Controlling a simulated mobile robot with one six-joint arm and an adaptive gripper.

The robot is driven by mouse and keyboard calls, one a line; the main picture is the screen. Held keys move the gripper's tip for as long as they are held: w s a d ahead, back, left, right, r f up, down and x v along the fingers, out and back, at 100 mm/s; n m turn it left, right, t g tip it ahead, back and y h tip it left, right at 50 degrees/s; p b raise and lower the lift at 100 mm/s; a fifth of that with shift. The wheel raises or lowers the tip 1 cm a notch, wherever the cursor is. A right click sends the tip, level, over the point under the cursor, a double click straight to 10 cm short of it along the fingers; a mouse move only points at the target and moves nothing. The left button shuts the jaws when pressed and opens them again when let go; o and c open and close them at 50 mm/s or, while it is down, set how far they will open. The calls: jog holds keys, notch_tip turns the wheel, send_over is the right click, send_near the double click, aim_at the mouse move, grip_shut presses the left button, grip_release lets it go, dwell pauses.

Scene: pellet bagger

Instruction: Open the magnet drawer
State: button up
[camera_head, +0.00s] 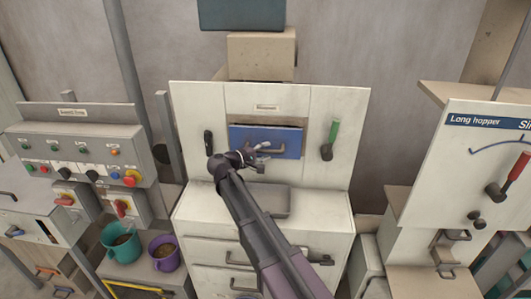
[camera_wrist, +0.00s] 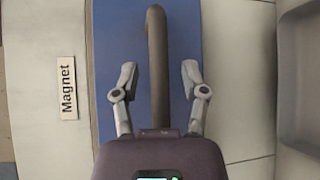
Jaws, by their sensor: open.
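The magnet drawer has a blue front (camera_head: 284,143) in the middle of the white cabinet, and a dark gap shows above its top edge. Its bar handle (camera_head: 268,146) is partly covered by my gripper (camera_head: 254,158) in the head view. In the wrist view the blue front (camera_wrist: 182,35) fills the middle, with the grey-brown handle (camera_wrist: 157,50) running up the picture. My gripper (camera_wrist: 159,70) is open, with one finger on each side of the handle and a visible gap on both sides. A "Magnet" label (camera_wrist: 68,88) is on the white panel at left.
A black lever (camera_head: 208,142) is left of the drawer and a green-handled lever (camera_head: 331,135) is right of it. A grey tray (camera_head: 275,203) lies below. A control panel (camera_head: 75,150) with buttons stands at left, and the long hopper unit (camera_head: 480,150) at right.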

dwell(0.3)
grip_shut()
jog(key=s, duration=1.3)
jog(key=shift+a, duration=0.15)
jog(key=shift+s, duration=0.1)
grip_release()
